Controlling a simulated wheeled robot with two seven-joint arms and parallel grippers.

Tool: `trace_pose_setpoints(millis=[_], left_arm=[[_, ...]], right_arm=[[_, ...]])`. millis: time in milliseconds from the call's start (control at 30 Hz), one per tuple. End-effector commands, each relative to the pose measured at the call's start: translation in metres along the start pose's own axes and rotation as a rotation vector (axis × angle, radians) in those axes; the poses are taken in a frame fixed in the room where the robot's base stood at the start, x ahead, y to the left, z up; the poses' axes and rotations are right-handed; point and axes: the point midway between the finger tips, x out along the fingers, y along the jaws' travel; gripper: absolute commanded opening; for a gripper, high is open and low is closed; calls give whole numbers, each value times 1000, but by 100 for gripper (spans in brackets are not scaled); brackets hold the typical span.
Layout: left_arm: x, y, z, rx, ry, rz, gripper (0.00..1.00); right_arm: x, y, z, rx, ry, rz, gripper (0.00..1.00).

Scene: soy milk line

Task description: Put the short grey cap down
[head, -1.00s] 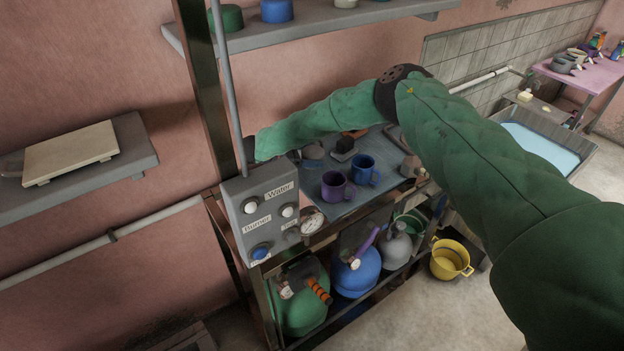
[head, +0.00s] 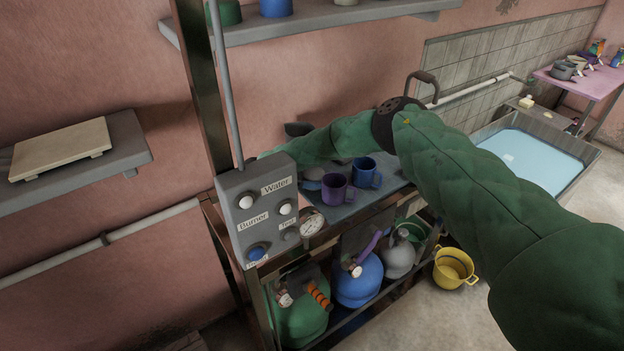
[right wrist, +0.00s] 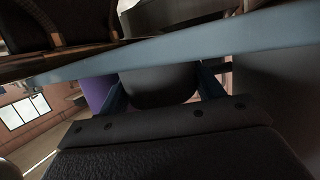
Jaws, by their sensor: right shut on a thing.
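In the right wrist view, a dark grey rounded piece that looks like the short grey cap (right wrist: 160,88) sits between the two bluish fingers of my right gripper (right wrist: 163,80). The gripper is shut on it. A pale blue-grey edge crosses just in front and hides part of the cap. In the head view my right forearm reaches left over the worktop, and its end passes behind the control box, so the gripper and cap are hidden there. Whether the cap touches a surface I cannot tell. My left gripper is not in view.
The control box (head: 262,212) stands at the worktop's near left. A purple mug (head: 336,190) and a blue mug (head: 366,174) stand close below my forearm. Above is a grey wall shelf (head: 330,22) with coloured caps. Gas bottles stand under the worktop.

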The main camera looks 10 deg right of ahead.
Motion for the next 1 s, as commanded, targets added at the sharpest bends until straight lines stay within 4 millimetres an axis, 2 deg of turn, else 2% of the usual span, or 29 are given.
trace_pose_setpoints(millis=[233,267,300,667,867,1000], left_arm=[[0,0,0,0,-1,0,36],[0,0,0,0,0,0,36],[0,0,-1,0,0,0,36],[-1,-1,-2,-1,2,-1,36],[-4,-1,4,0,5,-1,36],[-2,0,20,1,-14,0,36]], right_arm=[[0,0,1,-1,0,0,45],[0,0,1,-1,0,0,70],[0,0,0,-1,0,0,76],[-3,0,-1,-1,0,-1,76],[-28,0,-2,0,0,-3,76],[-55,0,-2,0,0,-4,76]])
